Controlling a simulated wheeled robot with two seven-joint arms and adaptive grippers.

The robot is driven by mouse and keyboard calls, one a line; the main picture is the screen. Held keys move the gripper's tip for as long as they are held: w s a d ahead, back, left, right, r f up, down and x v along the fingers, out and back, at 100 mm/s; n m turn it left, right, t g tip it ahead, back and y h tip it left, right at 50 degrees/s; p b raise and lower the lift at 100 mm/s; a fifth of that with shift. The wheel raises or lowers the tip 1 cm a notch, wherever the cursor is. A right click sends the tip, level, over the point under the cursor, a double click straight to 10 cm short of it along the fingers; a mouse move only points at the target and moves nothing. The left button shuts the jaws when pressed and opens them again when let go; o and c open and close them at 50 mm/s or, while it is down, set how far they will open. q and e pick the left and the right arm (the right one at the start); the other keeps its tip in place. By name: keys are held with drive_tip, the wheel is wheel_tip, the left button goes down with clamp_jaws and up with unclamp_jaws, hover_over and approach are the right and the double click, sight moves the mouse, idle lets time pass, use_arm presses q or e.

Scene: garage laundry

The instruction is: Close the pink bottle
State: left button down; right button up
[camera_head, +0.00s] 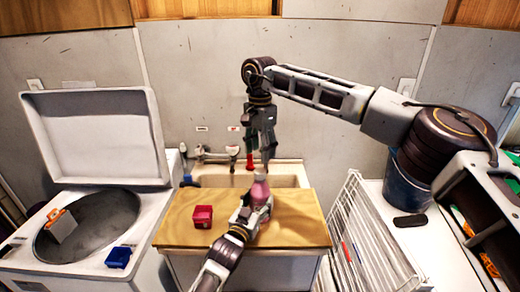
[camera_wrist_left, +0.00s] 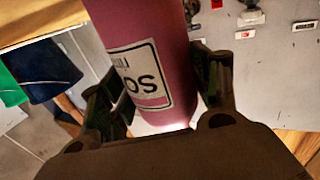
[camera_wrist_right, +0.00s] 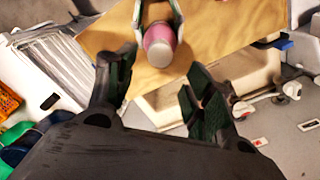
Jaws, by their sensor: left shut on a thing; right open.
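The pink bottle (camera_head: 259,191) stands on the wooden board (camera_head: 296,228) in the head view, with a pale top. My left gripper (camera_head: 254,208) is shut around its body; the left wrist view shows the bottle (camera_wrist_left: 150,65) with a white label between the fingers (camera_wrist_left: 158,95). My right gripper (camera_head: 266,150) is open and empty, pointing down above the bottle. In the right wrist view the bottle (camera_wrist_right: 159,44) is seen from above, its pale top beyond and between the open fingers (camera_wrist_right: 150,90). I cannot tell whether that top is a cap.
A red box (camera_head: 202,216) sits left on the board. A sink (camera_head: 290,173) with a tap lies behind. An open washing machine (camera_head: 95,235) is left, with a blue box (camera_head: 118,257) on it. A white rack (camera_head: 365,240) and dark bucket (camera_head: 406,185) are right.

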sight(260, 171)
drive_tip(key=shift+f, duration=0.15)
idle(0.4)
drive_tip(key=shift+f, duration=3.85)
drive_tip(key=shift+c, duration=0.3)
drive_tip(key=c, duration=1)
drive_tip(key=shift+c, duration=0.2)
